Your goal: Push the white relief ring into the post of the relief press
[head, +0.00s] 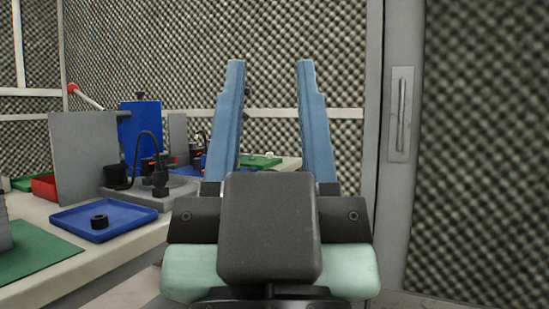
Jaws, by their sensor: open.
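My gripper (270,66) is open and empty, with its two blue fingers pointing up and spread wide in the foreground. It stands to the right of the workbench, apart from the things on it. I cannot make out a white relief ring for certain. I cannot tell for sure which device is the relief press. A blue upright block (139,122) with a red-tipped lever (87,98) stands at the back left.
A blue tray (70,218) holding a black ring (99,221) lies near the bench's front edge. A grey upright panel (85,158), a red bin (45,187) and a green mat (35,250) are on the left. A door with a handle (402,115) is on the right.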

